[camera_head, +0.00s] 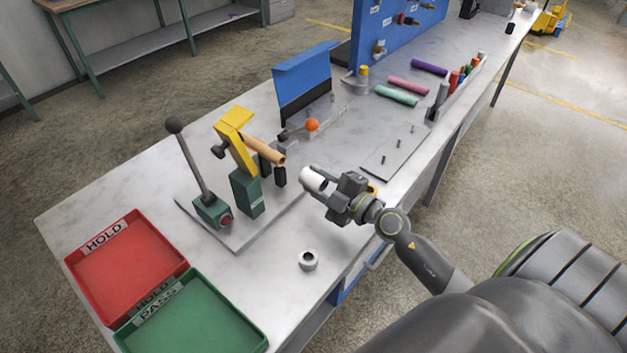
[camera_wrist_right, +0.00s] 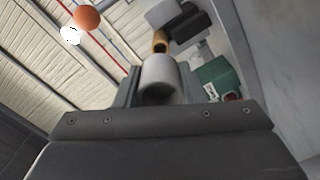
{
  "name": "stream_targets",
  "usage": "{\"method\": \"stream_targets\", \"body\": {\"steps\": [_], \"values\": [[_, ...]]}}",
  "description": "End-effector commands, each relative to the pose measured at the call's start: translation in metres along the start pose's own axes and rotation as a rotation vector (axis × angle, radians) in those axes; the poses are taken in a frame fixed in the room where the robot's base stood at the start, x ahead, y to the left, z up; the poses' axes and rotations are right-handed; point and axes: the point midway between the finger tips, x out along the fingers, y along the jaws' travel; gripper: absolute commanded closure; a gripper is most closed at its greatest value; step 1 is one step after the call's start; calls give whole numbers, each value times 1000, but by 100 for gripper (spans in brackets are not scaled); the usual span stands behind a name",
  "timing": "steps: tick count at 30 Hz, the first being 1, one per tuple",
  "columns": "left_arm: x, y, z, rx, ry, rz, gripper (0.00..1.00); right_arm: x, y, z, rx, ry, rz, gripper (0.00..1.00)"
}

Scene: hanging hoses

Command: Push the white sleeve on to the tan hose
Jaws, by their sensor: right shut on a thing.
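The tan hose (camera_head: 264,149) is held in the fixture with the yellow clamp (camera_head: 237,137), its free end pointing right toward my right gripper. My right gripper (camera_head: 327,185) is shut on the white sleeve (camera_head: 312,179), to the right of and apart from the hose end in the head view. In the right wrist view the white sleeve (camera_wrist_right: 159,78) sits between the fingers, with the tan hose (camera_wrist_right: 160,42) just beyond its far end. That view does not show clearly whether they touch. My left gripper is not in view.
A lever (camera_head: 190,160) stands left of the clamp. A red tray (camera_head: 125,262) and a green tray (camera_head: 195,318) are at the front left. A grey plate with pegs (camera_head: 394,158) lies to the right.

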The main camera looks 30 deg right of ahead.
Motion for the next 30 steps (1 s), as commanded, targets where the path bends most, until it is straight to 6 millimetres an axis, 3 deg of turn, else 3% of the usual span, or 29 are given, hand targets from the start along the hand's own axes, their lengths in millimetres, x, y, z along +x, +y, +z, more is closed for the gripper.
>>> {"method": "stream_targets", "body": {"steps": [13, 30], "values": [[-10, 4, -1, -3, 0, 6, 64, 0, 2, -1, 4, -4, -2, 90], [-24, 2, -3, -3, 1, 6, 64, 51, 1, 0, 4, -3, -2, 90]]}}
